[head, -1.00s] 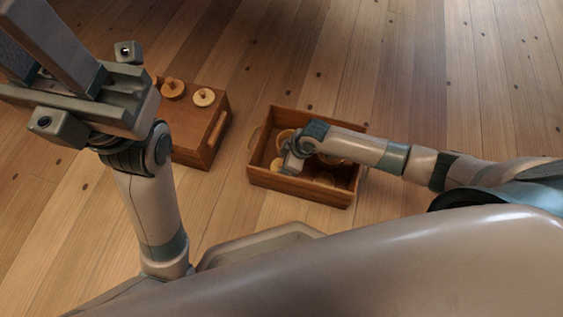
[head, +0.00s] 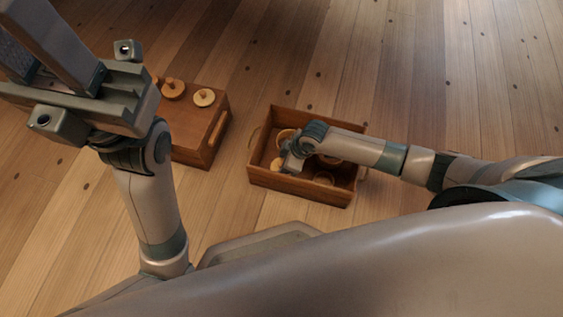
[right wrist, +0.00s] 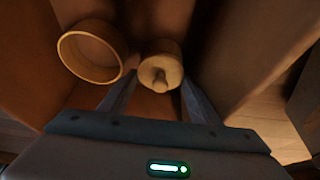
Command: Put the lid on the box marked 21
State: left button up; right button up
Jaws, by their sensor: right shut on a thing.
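My right gripper (head: 287,160) reaches down into an open wooden crate (head: 300,186). In the right wrist view its fingers (right wrist: 158,92) are shut on a pale round wooden lid with a knob (right wrist: 160,72); part of this pale piece shows in the head view (head: 277,164). An open round wooden box (right wrist: 92,50) is left of it in the wrist view, apart from the fingers. No number 21 is readable on any piece. My left gripper (head: 50,50) is raised at the upper left, fingers apart and empty, tips cut off by the frame.
A closed-looking brown wooden crate (head: 212,150) stands to the left, with round knobbed pieces (head: 204,97) on its top. More round pieces (head: 323,178) lie in the open crate. Its walls stand close around my right gripper. The plank floor (head: 430,80) beyond is clear.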

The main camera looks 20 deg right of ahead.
dwell(0.3)
jog(key=o, duration=1.4)
jog(key=shift+o, duration=0.2)
jog(key=shift+r+p, duration=0.75)
jog(key=shift+p, duration=0.3)
